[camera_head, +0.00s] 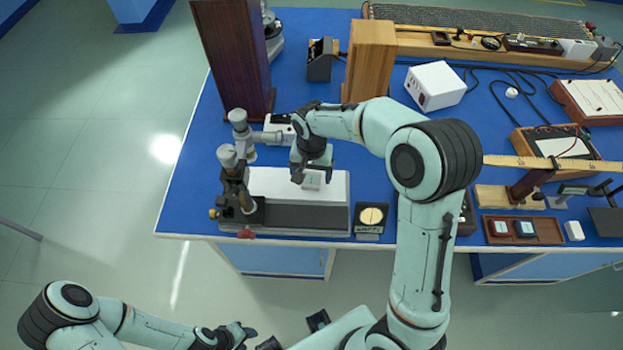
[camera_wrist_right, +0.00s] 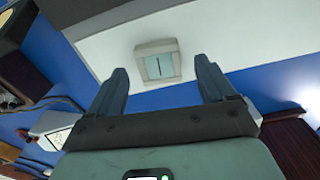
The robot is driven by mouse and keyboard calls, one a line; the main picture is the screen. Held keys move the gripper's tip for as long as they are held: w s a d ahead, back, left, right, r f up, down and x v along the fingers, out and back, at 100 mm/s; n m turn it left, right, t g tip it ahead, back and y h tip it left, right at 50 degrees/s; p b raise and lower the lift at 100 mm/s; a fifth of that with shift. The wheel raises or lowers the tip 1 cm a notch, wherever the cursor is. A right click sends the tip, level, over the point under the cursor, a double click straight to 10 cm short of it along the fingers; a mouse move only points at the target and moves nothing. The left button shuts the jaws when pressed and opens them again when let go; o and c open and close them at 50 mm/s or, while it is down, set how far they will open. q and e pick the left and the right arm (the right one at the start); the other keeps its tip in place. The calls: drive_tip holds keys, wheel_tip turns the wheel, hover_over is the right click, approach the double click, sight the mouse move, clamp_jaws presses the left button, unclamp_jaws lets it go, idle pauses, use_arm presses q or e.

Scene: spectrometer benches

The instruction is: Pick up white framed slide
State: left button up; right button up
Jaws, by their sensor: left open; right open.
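The white framed slide (camera_wrist_right: 158,62) lies on the pale top of a bench instrument (camera_wrist_right: 215,35). It is a small square with a light frame and a pale centre with a dark line. In the head view the slide (camera_head: 312,181) shows just below my right gripper (camera_head: 312,177). In the right wrist view my right gripper (camera_wrist_right: 160,85) is open, its two fingers spread to either side of the slide, which appears just beyond the tips; contact cannot be told. My left gripper (camera_head: 240,335) is open and empty, low in the head view, off the table.
The instrument's dark eyepiece stand (camera_head: 236,190) rises left of the slide. A round-dial box (camera_head: 371,217) sits to its right. A wooden tray (camera_head: 522,230) holds other small framed slides. A tall dark wooden box (camera_head: 233,60) stands behind. Blue tabletop is free left of the instrument.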

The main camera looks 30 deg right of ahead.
drive_tip(key=shift+f, duration=0.75)
drive_tip(key=c, duration=1.1)
drive_tip(key=shift+s, duration=0.1)
drive_tip(key=shift+c, duration=0.2)
drive_tip(key=shift+r, duration=0.15)
